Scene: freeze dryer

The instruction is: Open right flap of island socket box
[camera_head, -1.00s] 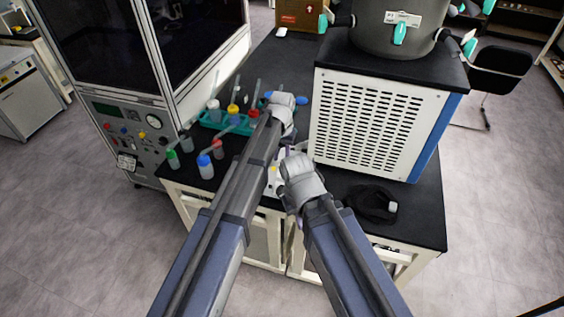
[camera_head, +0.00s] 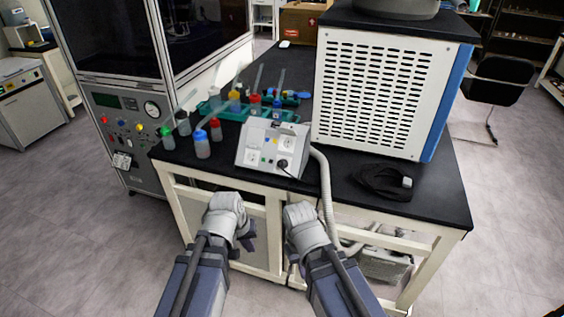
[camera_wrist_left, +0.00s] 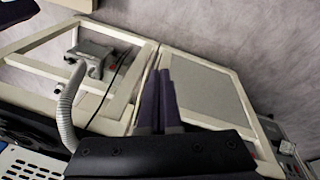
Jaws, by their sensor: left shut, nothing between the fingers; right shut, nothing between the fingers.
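The island socket box (camera_head: 268,134) is a light grey box with a sloped front, standing at the front edge of the black island top in the head view. Its face shows sockets and small coloured parts, with a black plug or cord at the lower right. I cannot tell the state of its right flap. My left gripper (camera_head: 249,240) is shut and empty, below and in front of the box. In the left wrist view its dark purple fingers (camera_wrist_left: 160,98) lie together. My right gripper (camera_head: 290,256) is shut and empty, also below and in front of the box.
A white vented machine (camera_head: 375,95) stands right of the box. A coiled black cable (camera_head: 383,182) lies on the island. A grey hose (camera_head: 325,190) runs down from beside the box. Bottles (camera_head: 202,145) and a teal rack (camera_head: 290,116) stand left and behind. Cabinet frames are below.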

